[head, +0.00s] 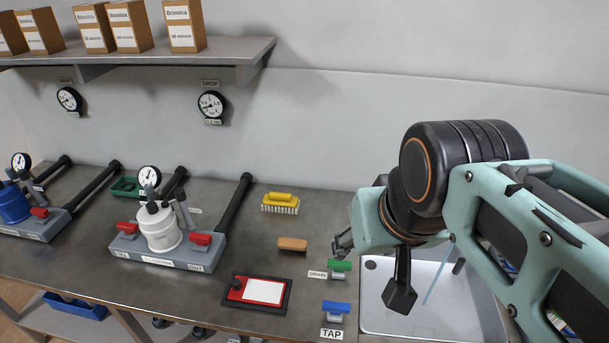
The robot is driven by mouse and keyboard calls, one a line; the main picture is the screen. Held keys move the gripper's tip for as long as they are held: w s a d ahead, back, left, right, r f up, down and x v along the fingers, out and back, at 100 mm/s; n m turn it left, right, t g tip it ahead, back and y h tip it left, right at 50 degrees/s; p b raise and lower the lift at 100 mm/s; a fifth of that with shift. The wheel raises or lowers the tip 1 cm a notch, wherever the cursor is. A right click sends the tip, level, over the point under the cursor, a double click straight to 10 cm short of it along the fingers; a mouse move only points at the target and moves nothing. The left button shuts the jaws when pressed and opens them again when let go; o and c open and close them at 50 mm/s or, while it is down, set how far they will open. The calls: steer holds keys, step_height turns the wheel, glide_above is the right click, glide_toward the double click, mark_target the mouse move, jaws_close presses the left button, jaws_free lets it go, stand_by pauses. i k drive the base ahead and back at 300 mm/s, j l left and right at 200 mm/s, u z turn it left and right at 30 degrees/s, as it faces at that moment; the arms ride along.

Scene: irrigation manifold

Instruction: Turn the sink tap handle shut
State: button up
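The blue tap handle (336,308) stands on the counter above a TAP label (331,334), at the left edge of the sink (382,322). A thin pale blue streak (438,276), looking like running water, stands over the sink basin; its upper end is hidden by my arm. The spout is not clearly visible. My gripper (342,243) shows only as small grey parts beyond my teal wrist, above and behind the green drain handle (340,266). It is apart from the blue handle, and its finger opening cannot be made out.
A black stem with a block end (400,297) hangs before the sink. A red-framed panel (262,291), orange block (292,244) and yellow brush (281,202) lie left of the handles. A pump unit (160,230) stands further left. A boxed shelf (230,50) overhangs the back.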

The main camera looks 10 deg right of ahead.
mark_target(335, 307)
steer(key=l+u, duration=0.4)
steer(key=j+z, duration=0.8)
steer(key=z, duration=0.3)
steer(key=j+z, duration=0.1)
steer(key=z, duration=0.3)
steer(key=k+z, duration=0.25)
steer(key=k, duration=0.2)
steer(key=i+u, duration=0.25)
steer(key=i, duration=0.2)
